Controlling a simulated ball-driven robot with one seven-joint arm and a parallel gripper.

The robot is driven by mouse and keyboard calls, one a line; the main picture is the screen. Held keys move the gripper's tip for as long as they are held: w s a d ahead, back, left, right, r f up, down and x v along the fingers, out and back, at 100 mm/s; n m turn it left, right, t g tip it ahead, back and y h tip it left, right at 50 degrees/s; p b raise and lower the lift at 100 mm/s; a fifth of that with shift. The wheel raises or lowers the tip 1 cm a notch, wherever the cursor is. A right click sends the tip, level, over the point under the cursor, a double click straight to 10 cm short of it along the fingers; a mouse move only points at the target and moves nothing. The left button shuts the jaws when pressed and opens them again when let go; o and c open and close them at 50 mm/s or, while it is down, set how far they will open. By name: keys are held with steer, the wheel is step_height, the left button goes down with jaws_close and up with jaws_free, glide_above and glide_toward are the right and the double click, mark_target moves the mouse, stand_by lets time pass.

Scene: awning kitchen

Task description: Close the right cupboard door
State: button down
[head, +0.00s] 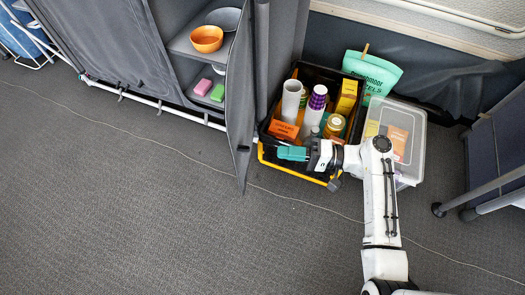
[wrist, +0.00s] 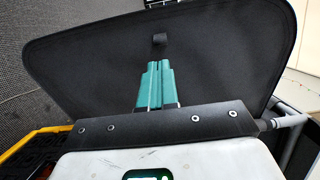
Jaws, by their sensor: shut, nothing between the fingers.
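The right cupboard door (head: 240,95) is a dark grey fabric panel, standing open and swung out from the cupboard (head: 195,45) toward the camera. In the wrist view the dark door panel (wrist: 215,60) fills most of the picture, with a small tab (wrist: 159,40) near its middle. My gripper (head: 280,153) is shut and empty, with teal fingers, to the right of the door and over the crate's front edge. Its fingers (wrist: 158,68) point at the panel in the wrist view. A gap shows between fingers and door in the head view.
A black and yellow crate (head: 290,170) of bottles and packets stands under my gripper. A clear lidded box (head: 408,150) is right of it. Open shelves hold an orange bowl (head: 206,39), a grey bowl (head: 224,18) and pink and green blocks. Floor at left is clear, apart from a thin cable.

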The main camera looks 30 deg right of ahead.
steer(key=b+x, duration=0.2)
steer(key=x, duration=0.5)
steer(key=shift+a, duration=0.1)
